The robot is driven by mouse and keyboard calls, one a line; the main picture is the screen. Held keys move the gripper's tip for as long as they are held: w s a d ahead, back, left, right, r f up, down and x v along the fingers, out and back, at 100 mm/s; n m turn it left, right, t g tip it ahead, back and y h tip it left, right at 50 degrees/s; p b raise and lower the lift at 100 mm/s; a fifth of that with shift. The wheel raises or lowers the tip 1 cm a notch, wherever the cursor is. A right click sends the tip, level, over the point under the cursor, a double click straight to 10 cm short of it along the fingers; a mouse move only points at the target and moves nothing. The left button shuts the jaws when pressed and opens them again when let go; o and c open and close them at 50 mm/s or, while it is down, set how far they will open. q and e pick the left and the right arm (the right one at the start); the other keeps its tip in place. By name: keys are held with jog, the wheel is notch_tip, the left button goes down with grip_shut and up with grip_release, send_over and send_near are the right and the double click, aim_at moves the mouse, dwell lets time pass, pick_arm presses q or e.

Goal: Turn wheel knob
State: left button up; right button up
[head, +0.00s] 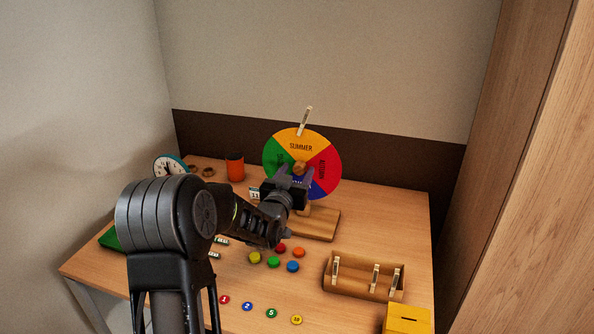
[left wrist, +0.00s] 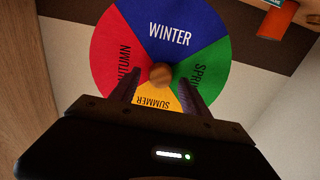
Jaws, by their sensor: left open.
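The season wheel (head: 302,147) stands upright on a wooden base (head: 318,224) at the back of the table. It has colored sectors, with the orange SUMMER sector at the top in the head view. A round wooden knob (head: 299,168) sits at its center. My left gripper (head: 290,178) is open in front of the wheel. In the left wrist view its fingers (left wrist: 161,90) stand on either side of the knob (left wrist: 161,76), with a gap to each. I cannot tell how deep the knob sits between them. My right gripper is not in view.
A wooden box with clips (head: 364,292) and a yellow slotted box (head: 408,319) stand at the front right. Several colored discs (head: 274,262) and numbered tokens (head: 271,313) lie in front of the wheel. An orange cup (head: 235,169) and a clock (head: 170,166) stand at the back left.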

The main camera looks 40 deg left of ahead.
pick_arm(q)
jog(key=shift+w+a, duration=0.1)
jog(key=shift+w, duration=0.15)
grip_shut()
dwell(0.5)
